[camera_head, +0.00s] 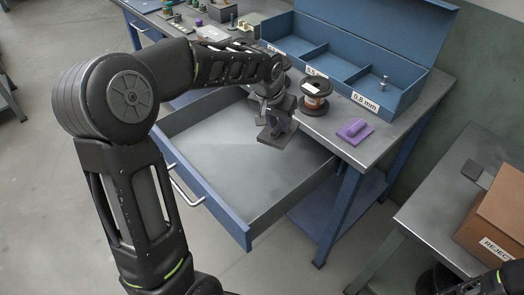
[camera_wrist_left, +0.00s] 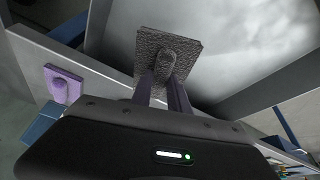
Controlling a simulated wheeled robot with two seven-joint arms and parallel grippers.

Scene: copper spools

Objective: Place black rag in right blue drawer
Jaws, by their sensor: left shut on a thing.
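The black rag (camera_head: 275,137) is a dark, textured square pad with a raised ridge in the middle. My left gripper (camera_head: 272,116) is shut on that ridge and holds the rag over the right, inner part of the open blue drawer (camera_head: 206,181). In the left wrist view the rag (camera_wrist_left: 190,45) is beyond the fingertips of my left gripper (camera_wrist_left: 164,82), with the grey drawer floor behind it. The drawer is pulled out and its visible floor is empty.
On the workbench (camera_head: 385,147) beside the drawer stand a copper spool (camera_head: 315,92), a purple rag (camera_head: 355,131) and an open blue bin (camera_head: 388,101) with labelled compartments. A brown REJECT box (camera_head: 500,216) stands on another table at the right. The drawer interior has free room.

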